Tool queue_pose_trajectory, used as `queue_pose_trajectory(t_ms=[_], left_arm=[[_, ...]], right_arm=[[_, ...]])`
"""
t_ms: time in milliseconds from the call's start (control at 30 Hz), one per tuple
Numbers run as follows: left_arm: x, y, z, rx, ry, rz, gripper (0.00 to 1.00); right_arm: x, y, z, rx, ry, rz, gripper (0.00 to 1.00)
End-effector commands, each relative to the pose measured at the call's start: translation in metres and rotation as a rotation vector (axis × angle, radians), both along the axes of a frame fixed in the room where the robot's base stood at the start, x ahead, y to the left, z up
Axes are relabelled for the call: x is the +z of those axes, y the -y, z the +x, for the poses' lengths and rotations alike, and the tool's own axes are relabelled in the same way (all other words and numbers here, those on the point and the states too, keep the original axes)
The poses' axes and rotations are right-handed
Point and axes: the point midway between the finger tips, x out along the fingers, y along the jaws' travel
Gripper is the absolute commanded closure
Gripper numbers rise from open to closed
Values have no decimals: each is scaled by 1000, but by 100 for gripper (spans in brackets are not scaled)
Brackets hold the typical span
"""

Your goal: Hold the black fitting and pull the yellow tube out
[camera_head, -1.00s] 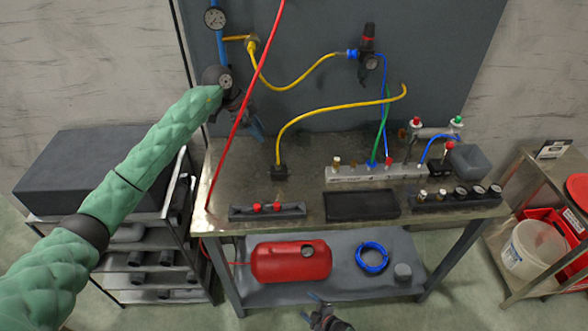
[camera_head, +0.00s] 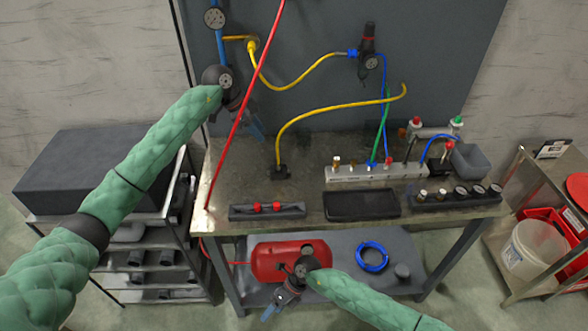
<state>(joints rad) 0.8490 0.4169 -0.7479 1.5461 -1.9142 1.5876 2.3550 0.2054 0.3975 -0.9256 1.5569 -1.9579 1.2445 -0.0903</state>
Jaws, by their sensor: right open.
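The black fitting (camera_head: 279,172) is a small dark block on the left part of the bench top. The yellow tube (camera_head: 322,110) rises from it and arcs right, with its other end free in the air near the back panel. My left gripper (camera_head: 255,126) hangs above and left of the fitting, apart from it, near the red hose; its jaws are too small and dark to read. My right gripper (camera_head: 276,308) is open and empty, low in front of the bench, well below the fitting and in front of the red tank.
A red hose (camera_head: 240,118) slants past my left gripper. A second yellow tube (camera_head: 297,88) hangs on the back panel. A grey manifold (camera_head: 350,173), black tray (camera_head: 361,205) and rail with red knobs (camera_head: 267,212) stand on the bench. The red tank (camera_head: 262,262) lies on the lower shelf.

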Motion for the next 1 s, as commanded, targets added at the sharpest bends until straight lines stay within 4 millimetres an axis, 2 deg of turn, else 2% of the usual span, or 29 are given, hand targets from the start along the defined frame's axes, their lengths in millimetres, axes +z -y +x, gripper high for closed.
queue_pose_trajectory(t_ms=[100, 267, 400, 600, 800, 900, 1000], left_arm=[[0, 0, 0, 0, 0, 0, 64], [0, 0, 0, 0, 0, 0, 64], [0, 0, 0, 0, 0, 0, 64], [0, 0, 0, 0, 0, 0, 64], [0, 0, 0, 0, 0, 0, 64], [0, 0, 0, 0, 0, 0, 64], [0, 0, 0, 0, 0, 0, 64]], right_arm=[[37, -16, 16, 122, 159, -26, 33], [90, -49, 38, 199, 356, 16, 33], [146, -79, 55, 255, 539, 65, 33], [224, -113, 70, 320, 786, 125, 33], [285, -129, 82, 360, 971, 163, 33], [309, -126, 98, 374, 1043, 167, 33], [321, -114, 122, 381, 1079, 156, 33]])
